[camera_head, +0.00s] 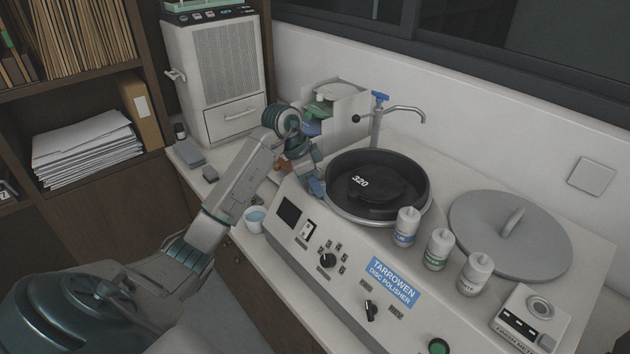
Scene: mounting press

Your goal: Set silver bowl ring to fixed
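The silver bowl ring (368,221) is a thin metal rim around the black bowl of the disc polisher (300,262). A dark disc marked 320 (372,186) lies inside the bowl. My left gripper (317,187) points down at the left edge of the bowl, close beside the ring. I cannot tell if it touches the ring. Its fingers are small and partly hidden by my wrist, so their opening is unclear. My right gripper is not in view.
Three white bottles (438,249) stand along the polisher's front right. A grey lid (511,236) lies to the right of the bowl. A tap (390,112) rises behind it.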

